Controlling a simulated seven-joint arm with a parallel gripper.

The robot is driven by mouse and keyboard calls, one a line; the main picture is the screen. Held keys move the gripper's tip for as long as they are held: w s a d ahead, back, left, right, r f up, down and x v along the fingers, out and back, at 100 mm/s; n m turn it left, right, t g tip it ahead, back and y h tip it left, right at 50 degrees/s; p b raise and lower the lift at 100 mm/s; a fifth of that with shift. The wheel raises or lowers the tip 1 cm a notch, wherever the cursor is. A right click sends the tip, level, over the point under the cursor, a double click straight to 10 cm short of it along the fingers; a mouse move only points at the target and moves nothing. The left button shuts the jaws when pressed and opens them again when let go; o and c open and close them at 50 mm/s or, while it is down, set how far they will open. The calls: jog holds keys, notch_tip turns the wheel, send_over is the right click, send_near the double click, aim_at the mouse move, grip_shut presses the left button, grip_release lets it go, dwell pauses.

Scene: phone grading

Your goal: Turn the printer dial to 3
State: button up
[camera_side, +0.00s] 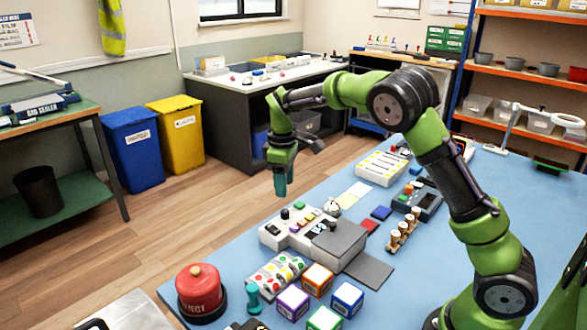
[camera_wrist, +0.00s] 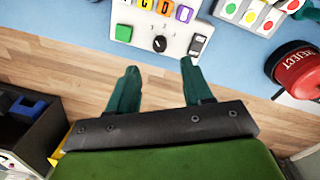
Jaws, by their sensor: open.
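The printer (camera_side: 298,236) is a white box with a grey block at its right on the blue table. Its black dial (camera_wrist: 172,45) shows in the wrist view on the white panel, with small numbers around it. Which number it points to is too small to tell. A dark rocker switch (camera_wrist: 197,45) and a green button (camera_wrist: 123,33) flank the dial. My gripper (camera_side: 281,188) points down above the table's far-left edge near the printer. In the wrist view my gripper (camera_wrist: 159,67) has its two teal fingers apart, with nothing between them, and the dial lies beyond the tips.
A red reject button (camera_side: 201,286), a tray of coloured dots (camera_side: 276,272) and several coloured cubes (camera_side: 318,279) stand near the printer. Wooden stampers (camera_side: 403,231) stand to its right. The floor left of the table is clear.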

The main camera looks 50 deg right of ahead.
aim_at(285, 211)
jog(key=f, duration=0.8)
jog(key=shift+w+d+f, duration=0.1)
jog(key=shift+d+f, duration=0.1)
jog(key=shift+f, duration=0.2)
grip_shut()
